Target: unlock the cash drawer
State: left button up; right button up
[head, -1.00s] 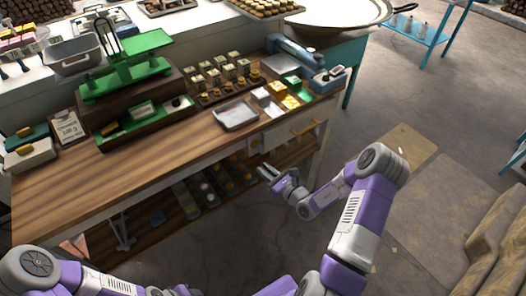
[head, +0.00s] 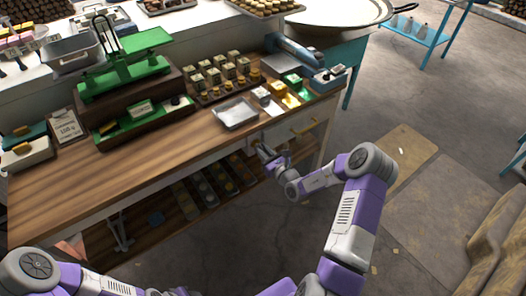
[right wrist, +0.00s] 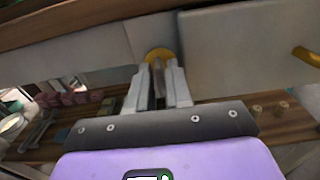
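The cash drawer (head: 292,127) is the pale drawer front under the right end of the wooden counter, with a brass pull handle (head: 307,126). It looks shut. In the right wrist view a round brass lock piece (right wrist: 160,54) sits on the pale front, just beyond my fingertips. My right gripper (head: 262,150) faces this front. Its two fingers (right wrist: 158,72) stand slightly apart, with the brass piece showing between their tips. I cannot tell whether they touch it, or whether a key is there. My left gripper is out of view; only arm parts show bottom left.
A metal tray (head: 236,113), a green balance scale (head: 125,68) and rows of small goods stand on the counter. Below is a shelf with trays of goods (head: 215,180). The floor right of the counter is mostly open, with a flat board (head: 403,155) lying there.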

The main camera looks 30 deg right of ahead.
grip_shut()
jog(key=m+p, duration=0.9)
jog(key=m, duration=0.4)
jog(key=shift+d, duration=0.2)
jog(key=shift+m+p, duration=0.7)
jog(key=shift+m, duration=1.7)
jog(key=shift+w, duration=0.1)
grip_release()
jog(key=shift+f, duration=0.1)
